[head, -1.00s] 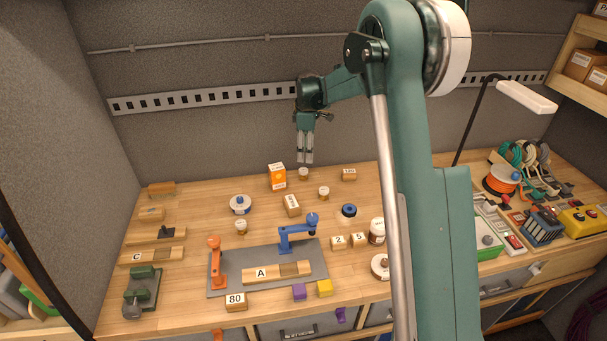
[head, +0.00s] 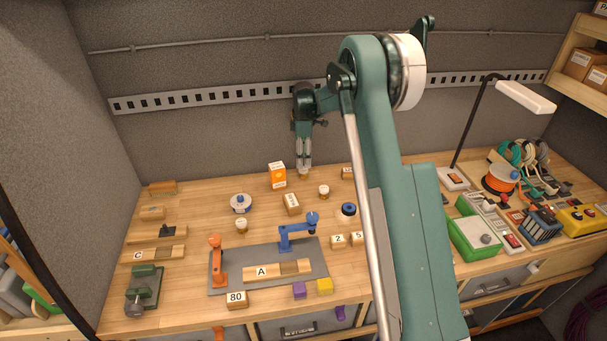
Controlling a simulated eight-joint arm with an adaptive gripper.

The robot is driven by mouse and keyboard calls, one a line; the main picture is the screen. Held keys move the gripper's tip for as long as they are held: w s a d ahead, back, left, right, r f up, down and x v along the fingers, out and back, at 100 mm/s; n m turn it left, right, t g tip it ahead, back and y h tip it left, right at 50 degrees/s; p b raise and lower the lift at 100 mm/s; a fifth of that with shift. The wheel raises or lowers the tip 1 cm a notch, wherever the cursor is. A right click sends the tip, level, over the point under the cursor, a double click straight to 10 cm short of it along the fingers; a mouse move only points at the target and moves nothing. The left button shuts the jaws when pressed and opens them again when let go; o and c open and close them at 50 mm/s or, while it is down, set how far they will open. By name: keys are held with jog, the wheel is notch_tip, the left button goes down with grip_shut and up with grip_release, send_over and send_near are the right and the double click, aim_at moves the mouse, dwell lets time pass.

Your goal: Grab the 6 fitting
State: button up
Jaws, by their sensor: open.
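My gripper (head: 304,160) is open and empty, pointing down at the back of the workbench. Its fingertips overlap a small jar-like piece with a white top (head: 303,177) in the picture; I cannot tell whether they touch it. Two similar small pieces stand at the middle right (head: 323,192) and the middle left (head: 241,226). I can read no 6 on any of them. Small wooden blocks marked 2 (head: 338,241) and 5 (head: 357,239) sit right of the grey mat.
An orange and white box (head: 277,176) stands just left of my gripper. A wooden block (head: 291,204) and a blue ring (head: 348,210) lie nearer. The grey mat (head: 230,285) holds an orange and a blue clamp. My arm hides part of the bench's right side.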

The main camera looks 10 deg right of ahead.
aim_at(304, 169)
jog(key=shift+f, duration=1.2)
jog(key=shift+s+f+p, duration=0.1)
jog(key=shift+f+p, duration=0.35)
jog(key=shift+f, duration=2.2)
jog(key=c, duration=1)
